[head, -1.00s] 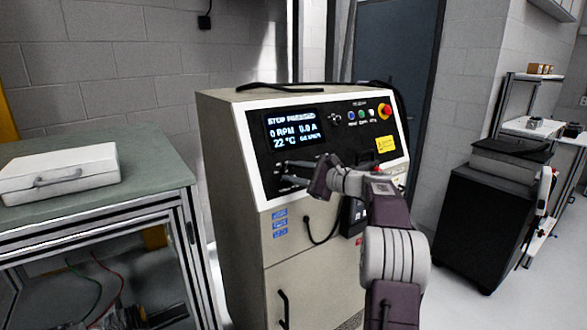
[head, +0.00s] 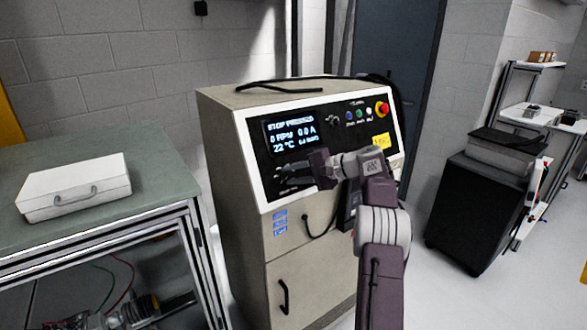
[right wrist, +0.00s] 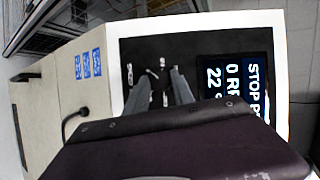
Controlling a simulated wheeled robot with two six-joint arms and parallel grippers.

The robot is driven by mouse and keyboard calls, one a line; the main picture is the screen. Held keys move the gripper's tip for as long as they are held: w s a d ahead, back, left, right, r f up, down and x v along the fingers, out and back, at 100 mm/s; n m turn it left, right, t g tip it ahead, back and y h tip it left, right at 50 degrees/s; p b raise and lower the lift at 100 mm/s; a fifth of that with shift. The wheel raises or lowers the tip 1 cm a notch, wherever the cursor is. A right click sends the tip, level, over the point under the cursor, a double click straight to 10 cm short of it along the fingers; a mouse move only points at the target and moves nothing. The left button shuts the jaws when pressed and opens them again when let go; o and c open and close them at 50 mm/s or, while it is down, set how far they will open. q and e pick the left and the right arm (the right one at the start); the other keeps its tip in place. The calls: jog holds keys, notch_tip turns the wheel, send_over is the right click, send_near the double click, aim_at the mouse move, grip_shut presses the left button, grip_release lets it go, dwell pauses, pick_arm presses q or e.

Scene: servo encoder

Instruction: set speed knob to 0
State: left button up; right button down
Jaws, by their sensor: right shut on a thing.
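The control cabinet (head: 240,210) has a sloped black panel with a lit display (head: 291,133) reading STOP PRESSED, 0 RPM, 0.0 A and 22 °C. My right gripper (head: 281,179) is at the lower left of this panel, below the display. In the right wrist view its two fingers (right wrist: 158,82) reach to the panel and are closed on the small speed knob (right wrist: 152,73). The fingers hide most of the knob, and its pointer setting cannot be read. My left gripper is not in view.
A red emergency button (head: 382,108) and several small coloured buttons sit at the panel's upper right. A black cable (head: 290,88) lies on the cabinet top. A bench (head: 150,185) with a white case (head: 75,187) stands at left. A black cart (head: 475,210) stands at right.

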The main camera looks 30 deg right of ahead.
jog(key=shift+n+p, duration=0.3)
jog(key=shift+n, duration=0.1)
dwell(0.3)
jog(key=c, duration=1.1)
grip_release()
jog(key=v, duration=0.9)
jog(key=shift+r, duration=0.1)
